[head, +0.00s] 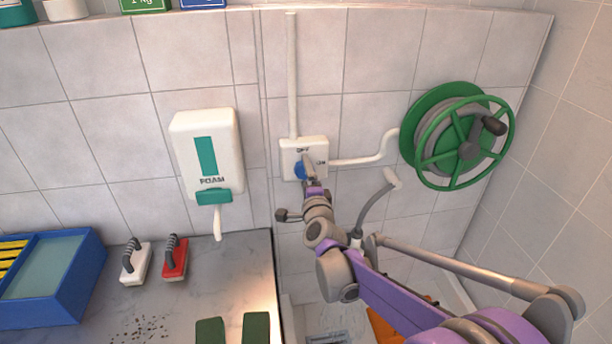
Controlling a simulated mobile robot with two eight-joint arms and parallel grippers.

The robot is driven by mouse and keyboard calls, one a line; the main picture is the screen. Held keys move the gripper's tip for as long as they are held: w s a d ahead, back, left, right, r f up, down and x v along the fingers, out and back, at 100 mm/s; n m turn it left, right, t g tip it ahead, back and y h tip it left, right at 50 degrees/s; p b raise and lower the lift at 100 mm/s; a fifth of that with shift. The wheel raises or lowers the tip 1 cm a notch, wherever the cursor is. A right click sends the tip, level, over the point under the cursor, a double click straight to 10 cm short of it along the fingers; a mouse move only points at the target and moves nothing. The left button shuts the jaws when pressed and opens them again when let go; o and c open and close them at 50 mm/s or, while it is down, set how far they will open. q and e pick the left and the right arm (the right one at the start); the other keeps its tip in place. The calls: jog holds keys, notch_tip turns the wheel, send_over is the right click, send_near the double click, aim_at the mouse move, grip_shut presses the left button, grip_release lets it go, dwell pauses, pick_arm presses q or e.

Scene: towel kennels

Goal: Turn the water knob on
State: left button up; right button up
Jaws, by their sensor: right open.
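The water knob (300,169) is a blue dial on a white wall box (291,150) with OFF lettered above and ON to the right. My right gripper (308,168) is at the knob, its tip over the right part of it. The gripper is open. It hides part of the knob, and I cannot tell whether the fingers touch it or which way the knob points. My left gripper is not in view.
A green hose reel (457,136) hangs to the right, joined to the box by a white pipe (365,157). A foam dispenser (206,150) hangs left. A counter (200,285) at lower left holds a white brush (136,264), a red brush (175,260) and a blue tray (85,272).

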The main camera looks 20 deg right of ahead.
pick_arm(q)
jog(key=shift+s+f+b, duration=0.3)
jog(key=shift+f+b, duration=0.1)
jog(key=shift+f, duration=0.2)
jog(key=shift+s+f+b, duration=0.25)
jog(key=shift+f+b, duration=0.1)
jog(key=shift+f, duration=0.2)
pick_arm(e)
jog(key=v, duration=1.1)
jog(key=s+a+f+n+g+y, duration=0.3)
jog(key=s+a+f+n+g, duration=0.1)
jog(key=s+f+n, duration=0.3)
jog(key=s+a+f+n+g+y, duration=0.3)
jog(key=s+a+f+n+g, duration=0.1)
jog(key=s+a+f+n, duration=0.3)
jog(key=s+n, duration=0.2)
jog(key=n, duration=0.1)
jog(key=shift+s+f+n+g, duration=0.3)
jog(key=shift+f+n+g, duration=0.1)
jog(key=s+f+n+g, duration=0.1)
jog(key=s, duration=0.1)
jog(key=s+d+f+n+g+h, duration=0.1)
jog(key=s, duration=0.1)
jog(key=s+d+f+n, duration=0.1)
jog(key=s+f, duration=0.1)
jog(key=s, duration=0.1)
jog(key=shift+g, duration=0.4)
jog(key=shift+c, duration=0.3)
